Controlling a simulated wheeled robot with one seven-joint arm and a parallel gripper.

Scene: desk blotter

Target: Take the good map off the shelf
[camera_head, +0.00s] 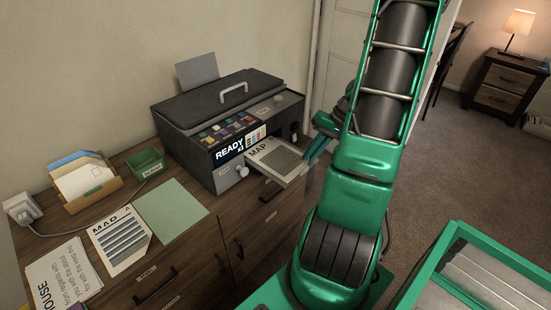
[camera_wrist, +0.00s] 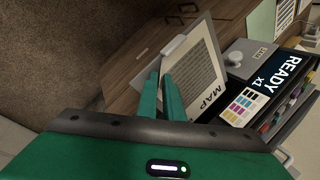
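A printed sheet headed MAP (camera_head: 282,160) lies on the output shelf at the front of a dark printer (camera_head: 225,110). The sheet also shows in the wrist view (camera_wrist: 200,75), with fine grey lines on it. My gripper (camera_head: 320,148) is beside the shelf's outer right edge. In the wrist view its two green fingers (camera_wrist: 162,82) are a little apart and overlap the sheet's edge. Whether they touch it is unclear. Another sheet (camera_head: 122,240), with broad dark stripes and a heading like MAD, lies on the desk.
The printer's display reads READY x1. A green blotter sheet (camera_head: 170,212), a HOUSE text sheet (camera_head: 62,278), a card holder (camera_head: 85,182) and a small green box (camera_head: 145,162) occupy the desk. A white plug with a cable (camera_head: 22,208) is at left. Carpet lies right of the desk.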

